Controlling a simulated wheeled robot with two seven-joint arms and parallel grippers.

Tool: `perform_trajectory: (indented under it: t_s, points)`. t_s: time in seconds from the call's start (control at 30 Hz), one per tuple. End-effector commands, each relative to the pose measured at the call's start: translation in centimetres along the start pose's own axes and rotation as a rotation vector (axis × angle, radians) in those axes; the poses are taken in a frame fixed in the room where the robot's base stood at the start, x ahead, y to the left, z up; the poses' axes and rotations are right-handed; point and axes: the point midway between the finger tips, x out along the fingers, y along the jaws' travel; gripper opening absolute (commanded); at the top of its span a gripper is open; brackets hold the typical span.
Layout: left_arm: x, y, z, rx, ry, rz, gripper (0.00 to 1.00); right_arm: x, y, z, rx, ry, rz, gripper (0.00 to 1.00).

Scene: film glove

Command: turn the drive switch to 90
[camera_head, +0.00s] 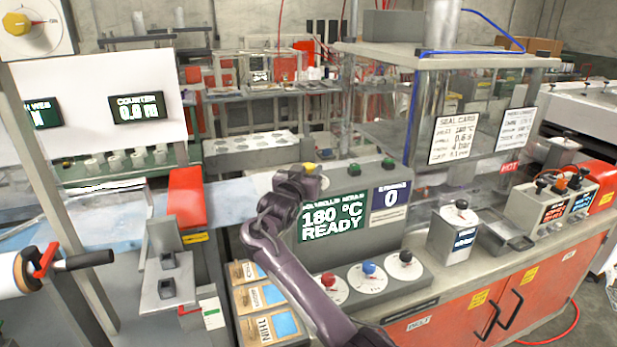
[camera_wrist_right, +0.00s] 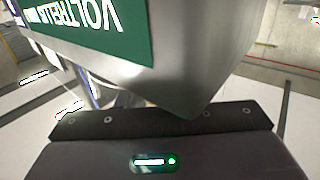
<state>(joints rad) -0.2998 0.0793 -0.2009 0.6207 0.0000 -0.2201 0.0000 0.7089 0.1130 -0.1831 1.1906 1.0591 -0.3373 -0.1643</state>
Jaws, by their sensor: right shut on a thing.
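A grey control box (camera_head: 345,215) shows a green display reading 180 °C READY. A small yellow knob (camera_head: 310,167) shows at its top left, beside my right gripper (camera_head: 306,178). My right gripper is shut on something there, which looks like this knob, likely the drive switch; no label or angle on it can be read. Its fingertips are mostly hidden. In the right wrist view the grey box (camera_wrist_right: 190,75) with its green VOLTRELLA display fills the top, and the fingers and knob are hidden behind it. My left gripper is not in view.
Green buttons (camera_head: 354,169) stand along the box top. A clear-walled enclosure (camera_head: 470,130) rises behind right. A yellow-knobbed dial (camera_head: 18,23) is at upper left.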

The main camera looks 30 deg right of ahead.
Motion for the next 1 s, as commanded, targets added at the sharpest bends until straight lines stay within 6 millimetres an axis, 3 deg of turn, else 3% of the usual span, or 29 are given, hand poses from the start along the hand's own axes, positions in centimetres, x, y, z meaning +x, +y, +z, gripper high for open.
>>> perform_trajectory:
  t_s: [0.37,0.97,1.0]
  points:
    - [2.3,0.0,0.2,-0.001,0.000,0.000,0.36,0.0,-0.1,0.0,0.002,0.003,0.179,0.11]
    - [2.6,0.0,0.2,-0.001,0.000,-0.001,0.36,0.1,0.0,-0.3,0.003,0.006,0.216,0.11]
    - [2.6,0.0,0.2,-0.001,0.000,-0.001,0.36,0.1,0.0,-0.3,0.003,0.006,0.216,0.38]
